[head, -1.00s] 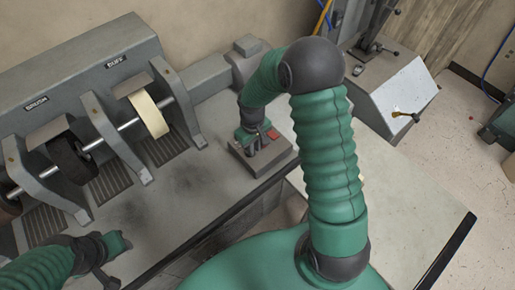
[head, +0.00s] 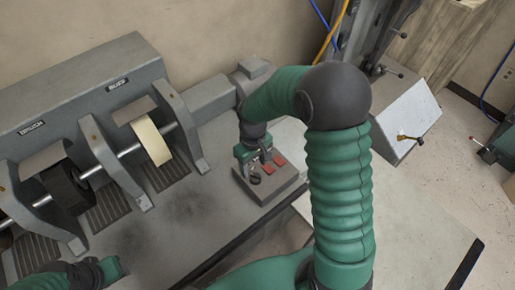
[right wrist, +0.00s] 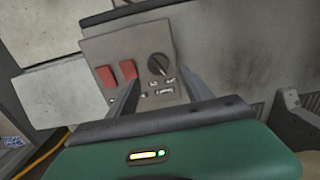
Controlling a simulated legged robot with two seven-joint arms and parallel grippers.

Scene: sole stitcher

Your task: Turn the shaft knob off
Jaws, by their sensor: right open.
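The shaft knob (right wrist: 158,63) is a round black dial on the grey control box (right wrist: 108,50), right of two red switches (right wrist: 118,74). Small labels below it are too small to read. In the head view the knob (head: 254,179) shows at the box's front left. My right gripper (right wrist: 160,80) is open and empty, its two fingers either side of the knob in the picture; I cannot tell whether they touch it. In the head view it (head: 257,158) hangs over the box. My left gripper (head: 112,268) is at the bottom left, partly cut off.
The grinding machine (head: 110,115) with its brush and buff wheels stands at left behind my left arm. The bench top (head: 190,210) between is clear. A sloped grey machine part (head: 405,120) stands at the right, beside open floor.

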